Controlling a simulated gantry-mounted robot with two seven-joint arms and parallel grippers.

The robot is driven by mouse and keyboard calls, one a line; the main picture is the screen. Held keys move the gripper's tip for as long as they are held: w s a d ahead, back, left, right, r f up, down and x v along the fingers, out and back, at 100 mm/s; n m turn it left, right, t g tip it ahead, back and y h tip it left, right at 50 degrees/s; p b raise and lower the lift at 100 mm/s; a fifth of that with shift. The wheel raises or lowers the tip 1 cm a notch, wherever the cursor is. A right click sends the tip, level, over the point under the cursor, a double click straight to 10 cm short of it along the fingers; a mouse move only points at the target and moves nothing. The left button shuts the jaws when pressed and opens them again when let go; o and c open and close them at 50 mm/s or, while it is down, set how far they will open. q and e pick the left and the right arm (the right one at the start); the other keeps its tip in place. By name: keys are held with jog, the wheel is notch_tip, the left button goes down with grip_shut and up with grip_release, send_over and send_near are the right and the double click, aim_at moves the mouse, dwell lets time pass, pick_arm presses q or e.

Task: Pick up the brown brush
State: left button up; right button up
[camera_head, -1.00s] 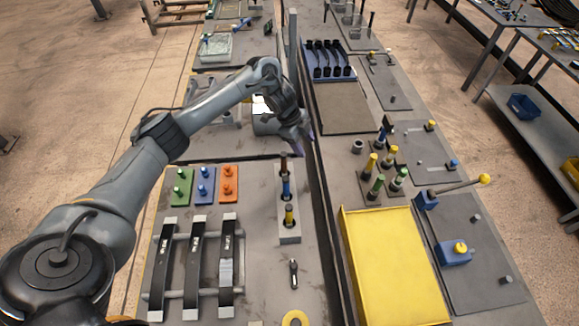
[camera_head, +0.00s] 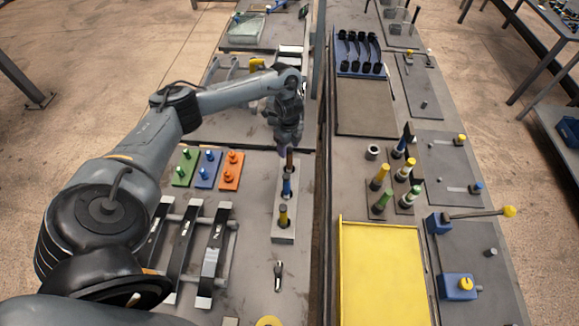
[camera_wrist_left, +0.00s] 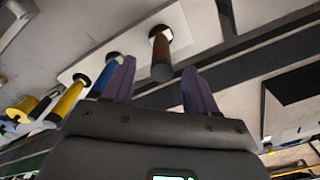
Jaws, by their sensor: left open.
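The brown brush (camera_head: 289,160) stands upright at the far end of a grey holder block (camera_head: 284,239), with a blue-handled brush (camera_head: 286,185) and a yellow-handled one (camera_head: 283,214) in the same row. My left gripper (camera_head: 284,149) is close to the top of the brown brush. In the left wrist view its two purple fingers (camera_wrist_left: 160,88) are apart, and the brown brush (camera_wrist_left: 161,60) shows in the gap between them, not gripped. Whether a finger touches it I cannot tell. My right gripper is not in view.
Green, blue and orange peg plates (camera_head: 207,169) lie left of the holder. Black-strapped racks (camera_head: 180,250) stand nearer. A yellow tray (camera_head: 381,270) and several upright coloured handles (camera_head: 380,176) are across the gap to the right.

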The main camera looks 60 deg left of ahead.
aim_at(289, 164)
pick_arm(q)
jog(key=shift+w+f, duration=0.1)
jog(key=shift+f, duration=2.4)
grip_shut()
